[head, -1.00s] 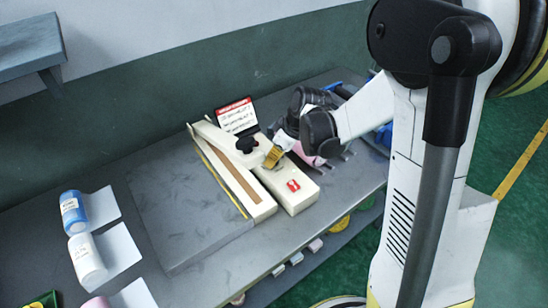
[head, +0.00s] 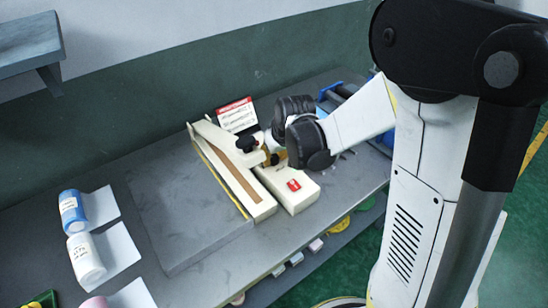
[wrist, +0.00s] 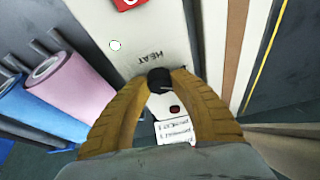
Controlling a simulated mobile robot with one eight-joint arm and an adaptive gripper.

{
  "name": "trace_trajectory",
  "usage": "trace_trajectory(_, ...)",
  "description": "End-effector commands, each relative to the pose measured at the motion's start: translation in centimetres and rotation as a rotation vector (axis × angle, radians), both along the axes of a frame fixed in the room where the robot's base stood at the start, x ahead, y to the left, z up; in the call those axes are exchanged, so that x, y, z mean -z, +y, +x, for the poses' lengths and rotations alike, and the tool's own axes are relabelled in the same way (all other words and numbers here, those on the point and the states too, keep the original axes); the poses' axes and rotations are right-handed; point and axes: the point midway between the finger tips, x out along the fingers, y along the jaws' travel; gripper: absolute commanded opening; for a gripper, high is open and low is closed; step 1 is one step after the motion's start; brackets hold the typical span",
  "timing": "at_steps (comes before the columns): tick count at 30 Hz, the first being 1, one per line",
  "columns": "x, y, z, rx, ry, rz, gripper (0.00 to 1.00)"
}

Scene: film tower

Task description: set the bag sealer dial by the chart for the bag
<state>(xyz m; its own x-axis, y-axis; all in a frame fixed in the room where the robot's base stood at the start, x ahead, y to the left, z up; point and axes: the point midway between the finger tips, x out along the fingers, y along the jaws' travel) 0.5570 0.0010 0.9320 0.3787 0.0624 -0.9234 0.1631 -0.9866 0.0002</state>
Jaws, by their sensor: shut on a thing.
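The cream bag sealer (head: 292,198) sits on the grey bench. Its dial, a black knob (wrist: 158,83), is by the word HEAT in the wrist view. My gripper (wrist: 158,76) has its two yellow-brown fingers shut on this knob from both sides. The dial's pointer and marks are hidden or too small to read. The chart (head: 237,115), a white card with a red header, stands behind the sealer; part of it shows upside down in the wrist view (wrist: 175,131). Its lines cannot be read. In the head view my arm hides most of the fingers.
A pink roll (wrist: 75,85) and a blue roll (wrist: 35,110) lie beside the sealer. A red switch (head: 293,184) is on its front. The grey mat (head: 180,225) is bare.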

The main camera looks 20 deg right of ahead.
Motion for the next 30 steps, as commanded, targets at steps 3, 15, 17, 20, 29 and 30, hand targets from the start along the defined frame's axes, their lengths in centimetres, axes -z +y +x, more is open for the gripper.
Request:
trace_trajectory(3,0.05,0.07,-0.08,0.041,0.002,-0.001,0.0)
trace_trajectory(15,0.04,0.06,-0.08,0.087,0.003,0.0,0.0)
trace_trajectory(17,0.05,0.06,-0.09,0.087,0.003,0.0,0.0)
trace_trajectory(20,0.05,0.06,-0.09,0.086,0.003,-0.001,0.0)
trace_trajectory(29,0.02,0.05,-0.04,0.085,0.002,0.0,0.53)
trace_trajectory(30,0.02,0.04,-0.04,0.085,0.002,0.0,0.53)
